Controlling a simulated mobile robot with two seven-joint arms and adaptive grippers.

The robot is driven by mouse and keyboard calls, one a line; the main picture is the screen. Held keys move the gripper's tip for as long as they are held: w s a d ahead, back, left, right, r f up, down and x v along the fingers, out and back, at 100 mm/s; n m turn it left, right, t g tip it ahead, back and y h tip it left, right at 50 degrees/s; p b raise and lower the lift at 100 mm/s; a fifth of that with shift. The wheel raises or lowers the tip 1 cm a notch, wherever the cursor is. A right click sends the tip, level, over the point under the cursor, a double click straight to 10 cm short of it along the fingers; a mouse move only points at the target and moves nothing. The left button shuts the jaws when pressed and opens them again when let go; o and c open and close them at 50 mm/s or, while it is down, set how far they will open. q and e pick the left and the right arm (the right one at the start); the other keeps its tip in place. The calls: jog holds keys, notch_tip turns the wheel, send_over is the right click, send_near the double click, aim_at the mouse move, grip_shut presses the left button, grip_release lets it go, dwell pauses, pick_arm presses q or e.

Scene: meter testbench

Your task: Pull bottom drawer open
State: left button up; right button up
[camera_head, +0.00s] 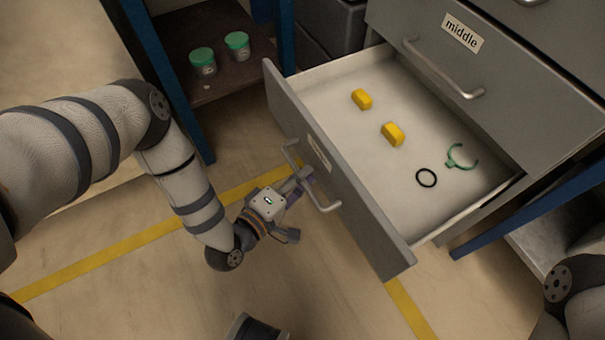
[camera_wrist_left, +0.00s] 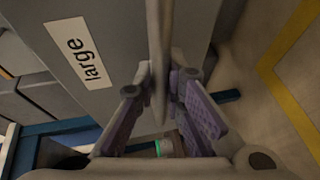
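The bottom drawer (camera_head: 345,185) is grey and stands far out of the cabinet, with its light inner floor showing. Its label reads "large" in the left wrist view (camera_wrist_left: 80,52); it is too slanted to read in the head view. My left gripper (camera_head: 302,178) is at the drawer's bar handle (camera_head: 327,207). In the left wrist view the handle (camera_wrist_left: 158,50) runs between the two purple-padded fingers (camera_wrist_left: 163,85), which look closed around it. My right gripper is not in view; only part of my right arm shows at the lower right.
The drawer holds two yellow blocks (camera_head: 392,134), a black ring (camera_head: 426,178) and a green open ring (camera_head: 461,157). The shut middle drawer (camera_head: 490,75) is above. Two green-lidded jars (camera_head: 237,45) stand on a shelf behind blue posts (camera_head: 165,85). Floor before the drawer is clear.

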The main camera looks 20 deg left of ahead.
pick_arm(q)
jog(key=o, duration=0.4)
jog(key=v, duration=1.2)
